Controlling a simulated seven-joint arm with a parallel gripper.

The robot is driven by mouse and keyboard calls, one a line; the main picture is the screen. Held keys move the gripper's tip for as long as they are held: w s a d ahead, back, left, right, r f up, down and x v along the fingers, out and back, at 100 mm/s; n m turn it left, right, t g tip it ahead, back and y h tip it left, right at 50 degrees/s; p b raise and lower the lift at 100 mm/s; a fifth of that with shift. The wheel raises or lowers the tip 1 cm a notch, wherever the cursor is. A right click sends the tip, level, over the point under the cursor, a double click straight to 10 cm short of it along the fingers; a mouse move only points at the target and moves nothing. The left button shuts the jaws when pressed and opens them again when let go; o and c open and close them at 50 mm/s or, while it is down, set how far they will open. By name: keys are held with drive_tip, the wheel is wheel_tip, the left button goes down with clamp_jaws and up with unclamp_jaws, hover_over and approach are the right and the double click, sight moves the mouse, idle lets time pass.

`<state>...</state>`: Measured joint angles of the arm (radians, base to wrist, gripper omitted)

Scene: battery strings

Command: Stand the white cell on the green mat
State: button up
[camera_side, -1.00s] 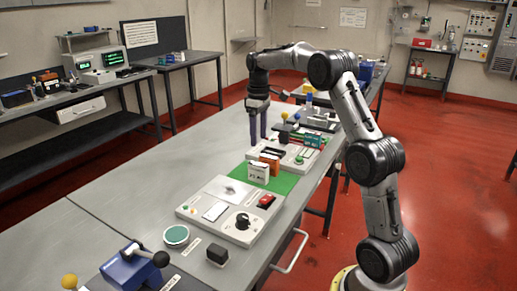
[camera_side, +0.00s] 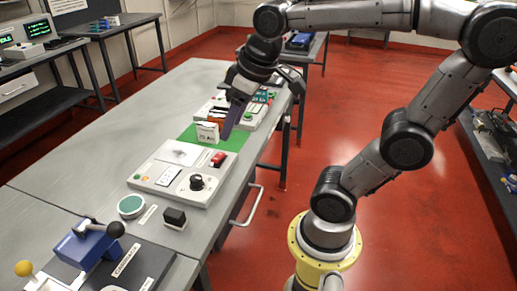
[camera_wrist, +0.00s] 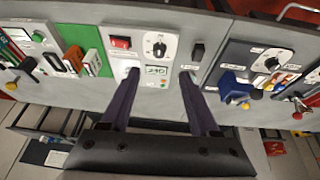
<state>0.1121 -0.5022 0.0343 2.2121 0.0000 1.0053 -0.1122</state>
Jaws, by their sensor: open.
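The white cell (camera_side: 207,133) is a boxy block with dark lettering. It stands upright at the green mat (camera_side: 236,143), apparently on it. The gripper's height above the bench is hard to tell.
An orange block (camera_wrist: 74,57) stands close beside the white cell. A grey panel with a black knob (camera_side: 197,182) and a red switch (camera_side: 218,159) lies nearer on the bench. A blue device with a lever (camera_side: 90,245) is at the front. The bench's left side is clear.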

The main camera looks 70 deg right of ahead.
drive_tip(key=s+a+f+t, duration=0.1)
drive_tip(key=s+a+f, duration=0.1)
drive_tip(key=s+f, duration=0.2)
drive_tip(key=shift+s+a+f, duration=0.15)
drive_tip(key=shift+s+a, duration=0.15)
drive_tip(key=shift+s, duration=0.85)
